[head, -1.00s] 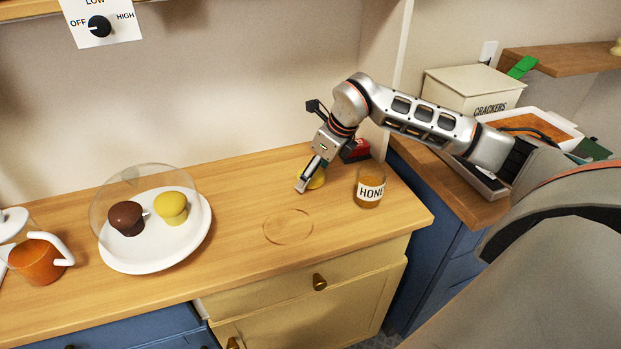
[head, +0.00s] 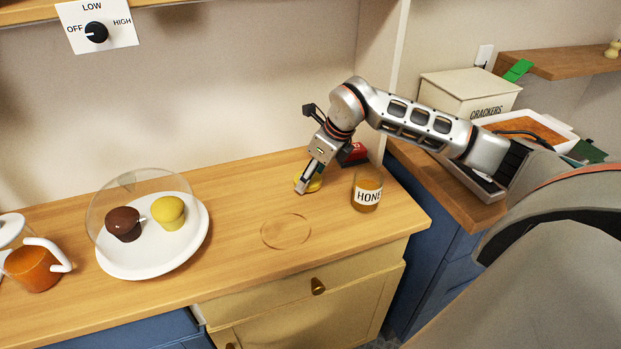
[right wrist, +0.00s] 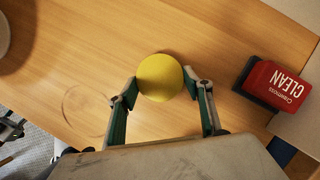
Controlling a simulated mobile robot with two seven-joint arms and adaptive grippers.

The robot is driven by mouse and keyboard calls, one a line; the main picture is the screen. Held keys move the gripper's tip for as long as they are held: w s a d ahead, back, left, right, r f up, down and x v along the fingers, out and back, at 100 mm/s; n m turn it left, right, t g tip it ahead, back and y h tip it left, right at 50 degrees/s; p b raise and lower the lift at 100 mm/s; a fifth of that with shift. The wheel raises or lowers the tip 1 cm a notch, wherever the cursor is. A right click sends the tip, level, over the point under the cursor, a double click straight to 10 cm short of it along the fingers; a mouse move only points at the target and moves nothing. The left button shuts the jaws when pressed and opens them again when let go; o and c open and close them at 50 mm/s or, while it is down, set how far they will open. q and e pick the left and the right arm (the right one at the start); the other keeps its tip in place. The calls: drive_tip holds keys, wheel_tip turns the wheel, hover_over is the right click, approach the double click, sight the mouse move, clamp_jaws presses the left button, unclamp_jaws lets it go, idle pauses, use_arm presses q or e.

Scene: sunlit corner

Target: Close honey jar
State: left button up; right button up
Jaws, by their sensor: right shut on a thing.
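The honey jar (head: 367,190) is a glass jar with a white HONEY label and amber contents. It stands upright and open-topped near the right end of the wooden counter. My right gripper (head: 303,188) is just left of it, pointing down at the counter. In the right wrist view, its two fingers (right wrist: 163,84) are shut on a round yellow lid (right wrist: 160,72), one on each side. The lid also shows partly behind the fingers in the head view (head: 315,185). Whether it touches the counter is unclear.
A red CLEAN box (right wrist: 275,84) stands behind the jar. A faint ring (head: 286,231) marks the clear counter in front.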

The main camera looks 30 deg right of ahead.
wheel_tip(320, 180, up, 20)
drive_tip(key=p, duration=0.1)
drive_tip(key=shift+f+p, duration=0.15)
drive_tip(key=shift+p, duration=0.15)
drive_tip(key=s+a+f+n+g, duration=0.3)
drive_tip(key=s+a+f+n, duration=0.1)
drive_tip(key=n, duration=0.6)
drive_tip(key=s+a+f+n+g+h, duration=0.1)
drive_tip(key=s+a+f+n, duration=0.3)
drive_tip(key=n, duration=0.6)
drive_tip(key=s+a+f+n+g, duration=0.4)
drive_tip(key=a+f+n, duration=0.1)
drive_tip(key=n, duration=0.6)
drive_tip(key=shift+s+f+g+h, duration=0.15)
drive_tip(key=shift+f+g+h, duration=0.2)
drive_tip(key=shift+f, duration=0.45)
